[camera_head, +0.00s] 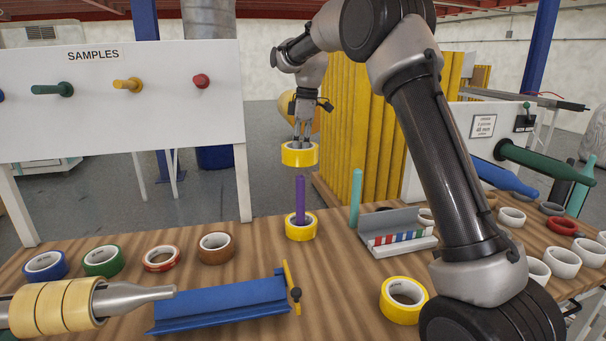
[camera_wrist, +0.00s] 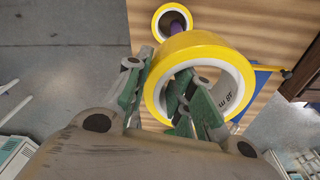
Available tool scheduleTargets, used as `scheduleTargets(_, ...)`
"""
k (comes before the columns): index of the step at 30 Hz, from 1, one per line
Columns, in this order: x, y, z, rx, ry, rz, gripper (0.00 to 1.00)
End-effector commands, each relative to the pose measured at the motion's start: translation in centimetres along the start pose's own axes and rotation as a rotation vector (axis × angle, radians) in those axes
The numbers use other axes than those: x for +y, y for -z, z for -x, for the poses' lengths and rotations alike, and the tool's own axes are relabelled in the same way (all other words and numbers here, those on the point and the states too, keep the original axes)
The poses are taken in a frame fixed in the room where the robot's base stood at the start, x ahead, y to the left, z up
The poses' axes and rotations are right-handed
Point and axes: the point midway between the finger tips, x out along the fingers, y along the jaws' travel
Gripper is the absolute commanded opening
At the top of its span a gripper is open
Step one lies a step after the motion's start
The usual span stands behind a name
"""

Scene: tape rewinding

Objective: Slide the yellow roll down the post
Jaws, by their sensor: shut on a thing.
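My gripper (camera_head: 301,138) is shut on a yellow roll (camera_head: 299,155), held level above the purple post (camera_head: 300,194). In the head view a small gap shows between the roll's lower edge and the post's top. In the wrist view, green fingers (camera_wrist: 160,84) grip the wall of the held roll (camera_wrist: 215,50), at least one finger showing within its ring. Another yellow roll (camera_head: 300,231) sits around the post's base on the table. In the wrist view the post (camera_wrist: 176,22) shows within that lower roll, beyond the held one.
A blue trough (camera_head: 222,305) with a yellow rod lies front left. Blue, green, red-white and brown rolls (camera_head: 216,248) line the left. A teal post (camera_head: 355,198) and grey holder (camera_head: 400,242) stand right of the purple post. A loose yellow roll (camera_head: 403,305) lies front right.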

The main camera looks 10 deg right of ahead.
Motion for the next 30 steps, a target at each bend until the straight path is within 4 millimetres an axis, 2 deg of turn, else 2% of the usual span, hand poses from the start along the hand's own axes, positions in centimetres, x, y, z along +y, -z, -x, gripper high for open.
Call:
scheduleTargets(3,1.4,-0.1,0.9,-0.003,-0.006,-0.019,0.0)
scheduleTargets(8,1.8,-0.2,0.8,-0.005,-0.006,-0.025,0.0)
scheduleTargets(30,1.6,-1.1,-7.0,-0.005,-0.005,-0.023,0.0)
